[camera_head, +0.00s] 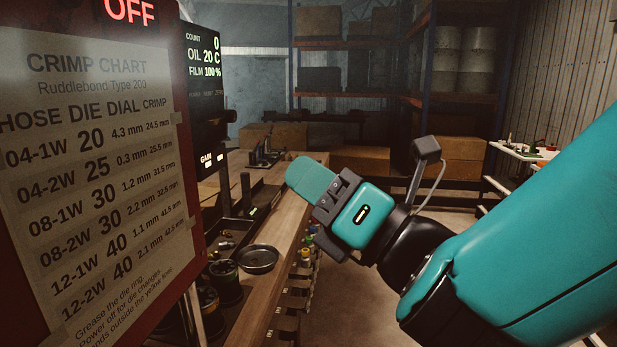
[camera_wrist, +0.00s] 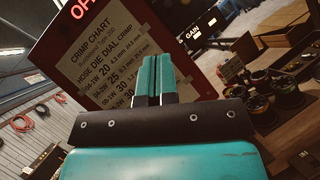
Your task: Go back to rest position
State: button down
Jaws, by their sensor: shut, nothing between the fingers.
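My gripper (camera_head: 312,177) is teal with a black mount, and in the head view it is raised in front of the wooden bench, pointing up and left. In the wrist view its two teal fingers (camera_wrist: 155,76) are pressed together with nothing between them. Behind the fingers in that view is the crimp chart (camera_wrist: 104,62) on its red-framed panel. The same crimp chart (camera_head: 90,160) fills the left of the head view, apart from my gripper, with a red OFF sign (camera_head: 130,11) above it.
The wooden bench (camera_head: 290,215) runs along the left with a round metal dish (camera_head: 258,259) and several dark spools. A black display (camera_head: 204,90) stands behind the chart. Shelving with boxes (camera_head: 360,160) is at the back. The floor right of the bench is open.

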jog(key=w+d+f+m+t+h, duration=0.45)
jog(key=w+d+m+h, duration=0.4)
jog(key=m, duration=0.75)
jog(key=s+d+f+m+g+h, duration=0.3)
jog(key=d+f+m+g+h, duration=0.25)
jog(key=f+m, duration=0.4)
jog(key=s+f+m+g+b, duration=0.1)
jog(key=s+f+m+g, duration=0.1)
jog(key=s+m+g, duration=0.5)
jog(key=s+g, duration=0.5)
jog(key=s, duration=0.6)
jog(key=shift+s, duration=0.4)
jog(key=shift+f, duration=0.1)
